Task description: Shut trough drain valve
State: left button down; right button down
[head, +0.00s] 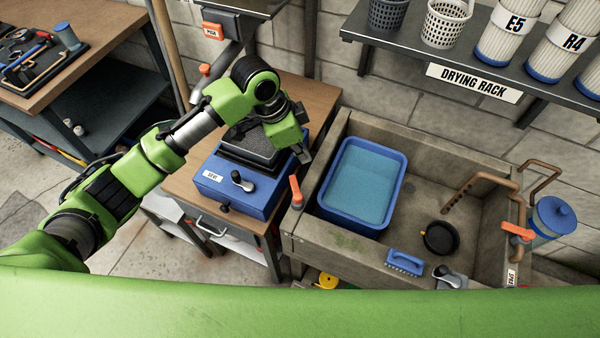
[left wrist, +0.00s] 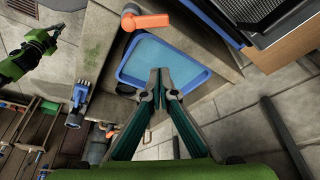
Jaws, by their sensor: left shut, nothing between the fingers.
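The grey trough (head: 440,150) stands at the right in the head view. An orange lever handle (head: 296,192) stands up at its left front corner. The wrist view shows an orange lever (left wrist: 148,22) on a grey round fitting at the trough's edge. A second orange lever (head: 517,231) sits on the copper pipe at the right. I cannot tell which lever is the drain valve. My left gripper (head: 303,148) is above the lever and the trough's left wall, apart from them. In the wrist view its fingers (left wrist: 158,82) are shut and empty.
A blue tub (head: 326,205) and a black round piece (head: 440,238) are in the trough. A blue brush (head: 405,262) lies on the front rim. A blue boxy device (head: 235,200) stands on the wooden bench beside my left arm. The drying rack shelf (head: 440,62) overhangs behind.

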aim_at(295, 188)
dwell(0.3)
pick_arm(q)
jog(key=p+x, duration=0.2)
jog(key=x, duration=0.7)
jog(key=shift+d+f, duration=0.15)
jog(key=shift+f, duration=0.1)
jog(key=a+p, duration=0.2)
jog(key=a, duration=0.1)
jog(key=shift+s+f, duration=0.1)
jog(key=shift+s, duration=0.25)
jog(key=shift+s+a+p, duration=0.25)
jog(key=shift+a+p, duration=0.05)
jog(key=shift+a, duration=0.15)
jog(key=shift+f, duration=0.15)
jog(key=shift+w, duration=0.1)
